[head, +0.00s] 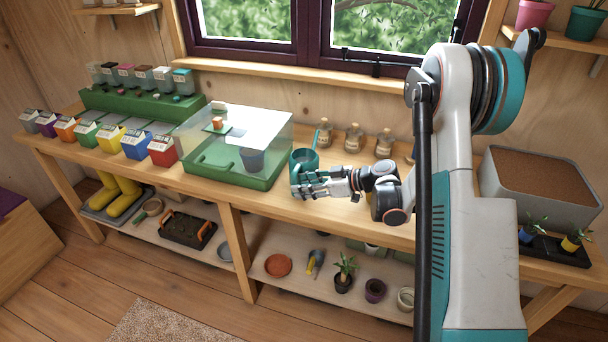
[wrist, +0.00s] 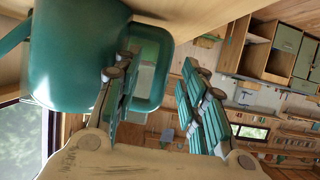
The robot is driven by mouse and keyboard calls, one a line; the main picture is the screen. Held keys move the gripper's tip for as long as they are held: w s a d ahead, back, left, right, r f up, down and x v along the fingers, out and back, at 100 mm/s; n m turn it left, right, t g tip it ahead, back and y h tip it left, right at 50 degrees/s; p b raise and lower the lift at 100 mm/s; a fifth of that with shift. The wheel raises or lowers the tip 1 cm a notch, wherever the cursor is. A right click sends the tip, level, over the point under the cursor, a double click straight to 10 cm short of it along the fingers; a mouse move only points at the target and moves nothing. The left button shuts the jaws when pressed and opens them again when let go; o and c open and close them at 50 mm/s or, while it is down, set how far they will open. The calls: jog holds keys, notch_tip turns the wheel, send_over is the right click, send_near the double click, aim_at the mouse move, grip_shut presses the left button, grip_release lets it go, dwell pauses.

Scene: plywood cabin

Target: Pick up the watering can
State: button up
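The teal watering can (head: 304,158) stands on the workbench, to the right of the green propagator box. Its thin spout (head: 316,138) points up. My gripper (head: 311,183) is in front of it, hiding its lower part. In the wrist view the can's body (wrist: 80,55) fills the upper left, and its loop handle (wrist: 158,75) shows between the fingers of my gripper (wrist: 160,85). The left finger overlaps the loop beside the body, and the right finger is apart from the handle. My gripper is open. Whether the left finger touches the can I cannot tell.
The green box with a clear cover (head: 225,178) is close on the left. A grey soil planter (head: 545,203) is at the far right. Several seed boxes (head: 135,143) line the left. The window sill (head: 290,74) is behind.

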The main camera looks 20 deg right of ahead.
jog(key=b+x, duration=0.1)
jog(key=x, duration=0.3)
jog(key=shift+s+a, duration=0.1)
jog(key=shift+r, duration=0.1)
jog(key=shift+c, duration=0.5)
grip_shut()
